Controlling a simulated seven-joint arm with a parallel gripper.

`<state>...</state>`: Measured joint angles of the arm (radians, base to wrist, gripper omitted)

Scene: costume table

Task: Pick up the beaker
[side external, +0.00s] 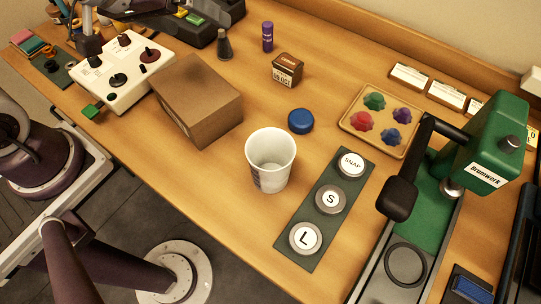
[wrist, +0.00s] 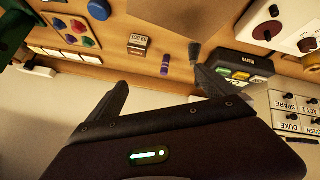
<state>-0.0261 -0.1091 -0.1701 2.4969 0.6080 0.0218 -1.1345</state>
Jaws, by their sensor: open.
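The beaker (side external: 270,160) is a white, open-topped cup with grey markings low on its side. It stands upright near the middle of the table in the side external view, apart from the things around it. It does not show in the wrist view. My gripper (wrist: 160,78) shows in the wrist view with its two dark fingers spread and nothing between them. The fingers are well away from the beaker, over the back edge of the table. I cannot make out the fingers in the side external view.
A cardboard box (side external: 200,101) stands left of the beaker. A blue disc (side external: 300,121) lies behind it. A button strip (side external: 318,214) is close on its right, with a green press (side external: 490,145) farther right. A small brown box (side external: 287,70) stands behind. Bare wood lies in front.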

